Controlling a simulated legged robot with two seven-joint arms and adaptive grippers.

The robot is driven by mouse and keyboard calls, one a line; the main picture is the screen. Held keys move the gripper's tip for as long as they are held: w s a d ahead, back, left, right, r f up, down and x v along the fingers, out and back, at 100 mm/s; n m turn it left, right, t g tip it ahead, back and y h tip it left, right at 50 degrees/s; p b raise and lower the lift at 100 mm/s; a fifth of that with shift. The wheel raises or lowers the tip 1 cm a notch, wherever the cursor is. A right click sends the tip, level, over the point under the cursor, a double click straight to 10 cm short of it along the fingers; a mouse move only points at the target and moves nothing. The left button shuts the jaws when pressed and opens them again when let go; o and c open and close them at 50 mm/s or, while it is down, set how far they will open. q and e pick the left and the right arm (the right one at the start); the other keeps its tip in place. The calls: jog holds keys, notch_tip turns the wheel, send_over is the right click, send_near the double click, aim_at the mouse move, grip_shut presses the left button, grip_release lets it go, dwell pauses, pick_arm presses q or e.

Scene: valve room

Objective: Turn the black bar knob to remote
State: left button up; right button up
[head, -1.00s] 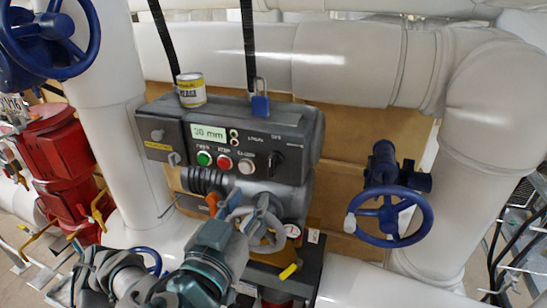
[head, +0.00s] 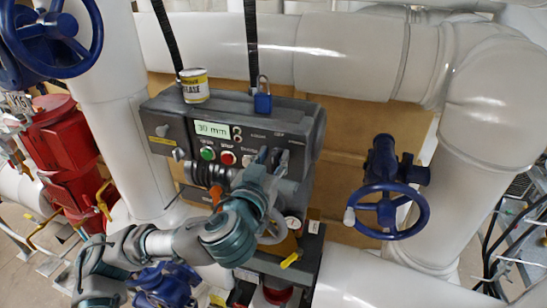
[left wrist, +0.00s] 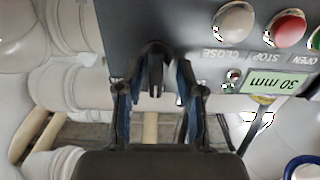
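The black bar knob (left wrist: 155,74) sticks out from the grey control box (head: 312,128). In the left wrist view it stands between the two fingers of my left gripper (left wrist: 158,88), with a gap showing on each side. In the head view my left gripper (head: 270,160) is at the knob's place on the box front and largely hides it. The gripper looks open around the knob; contact is not visible. The lettering above the knob is too small to read surely, so its setting cannot be told. My right gripper is not in view.
Left of the knob are a display (head: 212,129) reading 30 mm, a green button (head: 207,153) and a red button (head: 228,158). A can (head: 195,86) and blue padlock (head: 263,101) are at the box's top. A blue handwheel (head: 388,236) stands right; white pipes surround.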

pick_arm(q)
jog(key=shift+a, duration=0.1)
jog(key=c, duration=0.4)
jog(key=shift+w, duration=0.1)
grip_shut()
jog(key=shift+d, duration=0.35)
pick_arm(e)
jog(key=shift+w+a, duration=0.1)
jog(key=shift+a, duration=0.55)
